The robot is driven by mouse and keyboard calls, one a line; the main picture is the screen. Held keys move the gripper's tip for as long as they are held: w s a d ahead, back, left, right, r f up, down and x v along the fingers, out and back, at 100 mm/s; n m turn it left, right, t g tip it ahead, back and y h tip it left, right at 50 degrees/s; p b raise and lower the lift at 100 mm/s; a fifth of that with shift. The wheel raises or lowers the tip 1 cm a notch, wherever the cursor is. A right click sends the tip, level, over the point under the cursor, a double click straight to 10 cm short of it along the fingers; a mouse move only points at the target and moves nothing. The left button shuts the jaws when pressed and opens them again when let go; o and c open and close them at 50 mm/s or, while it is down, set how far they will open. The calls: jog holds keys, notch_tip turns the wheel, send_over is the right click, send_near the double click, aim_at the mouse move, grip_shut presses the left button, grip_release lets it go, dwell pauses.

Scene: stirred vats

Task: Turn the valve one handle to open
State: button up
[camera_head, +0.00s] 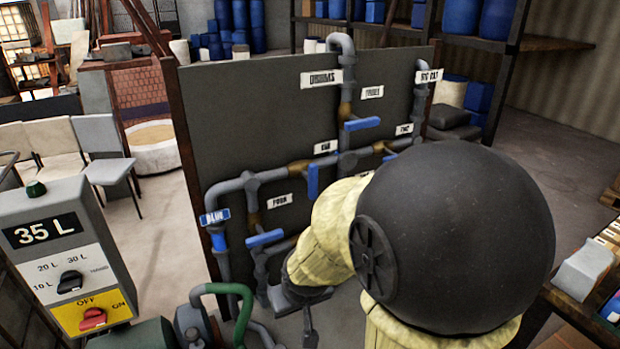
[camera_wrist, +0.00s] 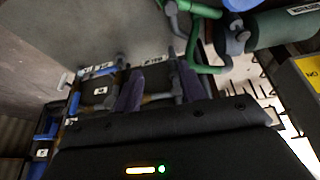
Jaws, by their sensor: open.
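A dark panel (camera_head: 255,110) carries grey pipes with several blue valve handles and small white labels. One handle (camera_head: 312,181) hangs upright below a label (camera_head: 325,147) too blurred to read surely as "ONE". Another handle (camera_head: 361,124) lies level above it, and a third handle (camera_head: 265,238) lies level at the lower left. I cannot tell surely which is valve one. My gripper (camera_head: 305,312) is low in front of the panel, below these handles. In the wrist view my gripper (camera_wrist: 160,88) has its two dark fingers apart, with nothing seen held between them.
A control box (camera_head: 65,255) reading 35 L stands at the left. A green pipe (camera_head: 232,295) rises beside my gripper and shows in the wrist view (camera_wrist: 205,65). Chairs (camera_head: 75,145) stand behind left. A bench (camera_head: 585,275) is at the right. My arm hides the panel's lower right.

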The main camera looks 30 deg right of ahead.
jog(key=w+d+r+t+h+b, duration=0.1)
jog(key=w+d+r+t+b, duration=0.15)
jog(key=w+d, duration=0.3)
jog(key=n+t+y+b, duration=0.15)
jog(key=t+b, duration=0.25)
jog(key=t, duration=0.7)
send_near(315, 180)
jog(key=shift+m+y, duration=0.25)
jog(key=shift+y, duration=0.1)
jog(key=s, duration=0.4)
jog(key=shift+s+d, duration=0.25)
jog(key=shift+s, duration=0.05)
jog(key=shift+w, duration=0.1)
jog(key=w+p, duration=0.1)
jog(key=w, duration=0.4)
jog(key=w+p, duration=0.1)
jog(key=w, duration=0.5)
jog(key=w+p, duration=0.2)
jog(key=w, duration=0.4)
jog(key=shift+w+a, duration=0.15)
jog(key=shift+a, duration=0.15)
